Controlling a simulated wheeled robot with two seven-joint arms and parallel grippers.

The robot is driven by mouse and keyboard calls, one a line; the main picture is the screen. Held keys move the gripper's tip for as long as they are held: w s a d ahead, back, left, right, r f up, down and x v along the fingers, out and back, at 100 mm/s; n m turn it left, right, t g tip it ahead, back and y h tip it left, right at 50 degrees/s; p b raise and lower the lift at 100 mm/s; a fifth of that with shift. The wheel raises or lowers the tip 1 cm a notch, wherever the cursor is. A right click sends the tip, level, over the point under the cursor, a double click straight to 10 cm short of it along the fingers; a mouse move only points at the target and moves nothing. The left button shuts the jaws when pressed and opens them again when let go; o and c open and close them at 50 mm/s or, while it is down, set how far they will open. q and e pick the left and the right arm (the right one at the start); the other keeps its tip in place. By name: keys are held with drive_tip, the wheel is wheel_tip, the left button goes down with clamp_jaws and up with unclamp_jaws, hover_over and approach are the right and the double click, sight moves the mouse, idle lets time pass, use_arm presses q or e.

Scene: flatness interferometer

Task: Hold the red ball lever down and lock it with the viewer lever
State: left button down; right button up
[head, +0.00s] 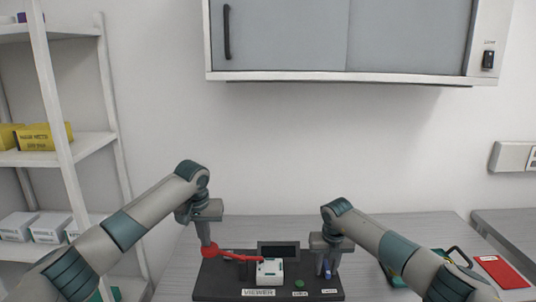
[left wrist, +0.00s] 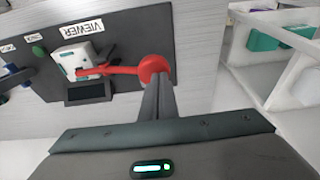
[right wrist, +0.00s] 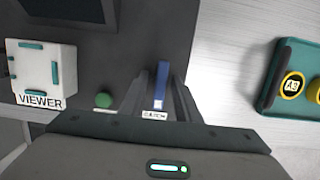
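The red ball lever has a red ball (head: 209,250) at its left end and a red arm running right to the white block (head: 269,271) beside the VIEWER label. My left gripper (head: 208,240) is shut, its fingertips at the ball from above; the left wrist view shows the ball (left wrist: 153,68) just beyond the joined fingers. My right gripper (head: 326,272) points down at the base's right end. In the right wrist view its fingers are apart, either side of a blue lever (right wrist: 161,86); contact is not clear. I cannot tell which part is the viewer lever.
The dark base (head: 222,280) stands on a grey table (head: 386,229). A dark screen (head: 279,249) is behind the block, and a green button (right wrist: 103,100) is between block and blue lever. A teal tray (right wrist: 277,76) and a red case (head: 501,271) lie at right.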

sight(206, 248)
use_arm(q)
drive_tip(key=shift+f, duration=2.9)
use_arm(e)
drive_tip(key=shift+a, duration=0.1)
drive_tip(key=c, duration=0.6)
drive_tip(key=shift+o, duration=0.2)
use_arm(q)
drive_tip(key=shift+r, duration=0.1)
use_arm(e)
drive_tip(key=n+y, duration=0.1)
drive_tip(key=n, duration=0.3)
drive_tip(key=shift+n, duration=0.4)
